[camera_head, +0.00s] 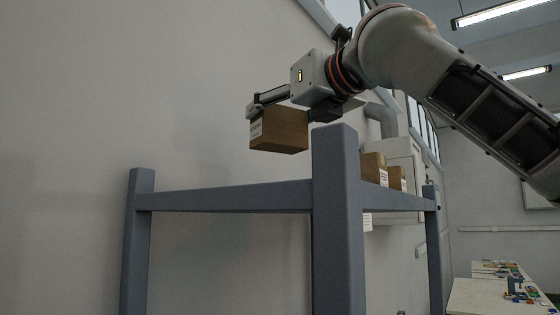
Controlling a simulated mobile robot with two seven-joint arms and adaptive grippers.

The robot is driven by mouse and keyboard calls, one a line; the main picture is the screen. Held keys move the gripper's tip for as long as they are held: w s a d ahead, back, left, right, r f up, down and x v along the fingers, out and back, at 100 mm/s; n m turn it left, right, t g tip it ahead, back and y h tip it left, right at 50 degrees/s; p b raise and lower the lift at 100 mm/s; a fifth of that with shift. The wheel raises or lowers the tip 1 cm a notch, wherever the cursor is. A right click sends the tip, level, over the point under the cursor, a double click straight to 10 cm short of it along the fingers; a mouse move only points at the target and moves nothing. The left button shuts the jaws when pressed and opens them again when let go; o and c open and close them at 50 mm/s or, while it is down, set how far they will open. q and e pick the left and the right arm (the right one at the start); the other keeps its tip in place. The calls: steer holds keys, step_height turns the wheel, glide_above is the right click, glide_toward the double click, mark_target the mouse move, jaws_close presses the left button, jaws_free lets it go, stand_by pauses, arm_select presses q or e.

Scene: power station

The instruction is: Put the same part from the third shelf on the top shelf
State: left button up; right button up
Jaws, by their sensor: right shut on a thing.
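A brown cardboard box (280,131) with a white label on its left side is held in my right gripper (284,108). The gripper is shut on the box, and the arm comes in from the upper right. The box is above the top beam of a blue-grey shelf rack (230,198), behind or over its front post; the exact depth is hard to tell. Two more brown boxes, one nearer (373,168) and one farther (397,178), show beyond the right side of the rack's top. My left gripper is not in view. The lower shelves are not visible.
The rack's thick near post (335,220) rises above the beams, with thinner posts at the left (137,240) and right (432,250). A plain wall is behind. White tables (490,297) with small coloured items stand at the far lower right.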

mark_target(288, 136)
step_height(288, 136, down, 5)
steer(key=shift+r, duration=0.1)
step_height(288, 136, down, 3)
steer(key=shift+f, duration=0.1)
steer(key=shift+w+f, duration=0.1)
steer(key=shift+f, duration=0.25)
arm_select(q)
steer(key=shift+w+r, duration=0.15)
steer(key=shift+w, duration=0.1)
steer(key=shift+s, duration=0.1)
arm_select(e)
steer(key=o, duration=1.3)
steer(key=shift+f, duration=0.15)
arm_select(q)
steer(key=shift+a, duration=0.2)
